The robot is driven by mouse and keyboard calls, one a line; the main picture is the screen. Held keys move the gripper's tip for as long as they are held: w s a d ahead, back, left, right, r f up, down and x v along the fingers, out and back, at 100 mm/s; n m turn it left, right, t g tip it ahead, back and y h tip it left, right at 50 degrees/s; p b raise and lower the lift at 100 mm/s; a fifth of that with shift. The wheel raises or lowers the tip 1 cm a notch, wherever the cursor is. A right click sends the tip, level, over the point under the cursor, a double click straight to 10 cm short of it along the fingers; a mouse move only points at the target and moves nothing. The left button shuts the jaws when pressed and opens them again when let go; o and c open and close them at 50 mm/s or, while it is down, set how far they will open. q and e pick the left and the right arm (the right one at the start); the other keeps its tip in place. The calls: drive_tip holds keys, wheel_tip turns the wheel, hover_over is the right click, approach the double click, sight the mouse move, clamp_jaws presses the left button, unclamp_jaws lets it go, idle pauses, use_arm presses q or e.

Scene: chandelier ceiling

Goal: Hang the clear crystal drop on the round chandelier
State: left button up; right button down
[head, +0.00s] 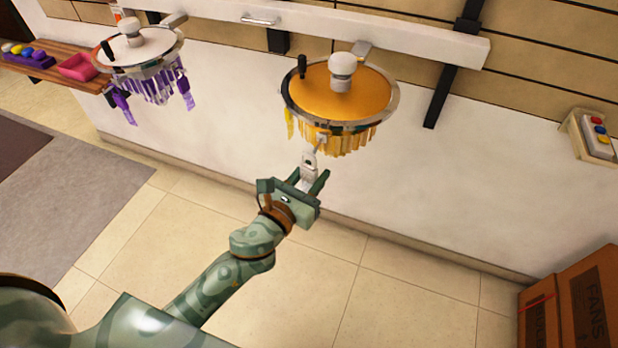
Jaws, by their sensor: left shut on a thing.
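My left gripper (300,182) is raised in the middle of the view, shut on a small clear, whitish crystal drop (309,163) that points up. The drop is just below the front rim of a round chandelier with an orange top (305,93), a white bulb and yellow drops around its edge. The drop's upper end overlaps the rim in the picture; I cannot tell whether they touch. My right gripper is not in view.
A second round chandelier with a white top (150,47) and purple drops hangs at the upper left. A wooden shelf (45,65) holds a pink tray (78,67) and coloured pieces. A button box (597,135) is on the right wall. Cardboard boxes (590,290) stand lower right.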

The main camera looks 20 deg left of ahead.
sight(328, 151)
use_arm(q)
drive_tip(key=shift+w, duration=0.45)
drive_tip(key=shift+w, duration=0.15)
idle(0.5)
drive_tip(key=shift+a+x, duration=0.25)
drive_tip(key=shift+x, duration=0.85)
drive_tip(key=shift+w, duration=0.1)
drive_tip(key=shift+w, duration=0.7)
drive_tip(key=shift+f, duration=0.1)
drive_tip(key=shift+f+b, duration=0.3)
drive_tip(key=shift+f, duration=0.15)
drive_tip(key=shift+f, duration=0.15)
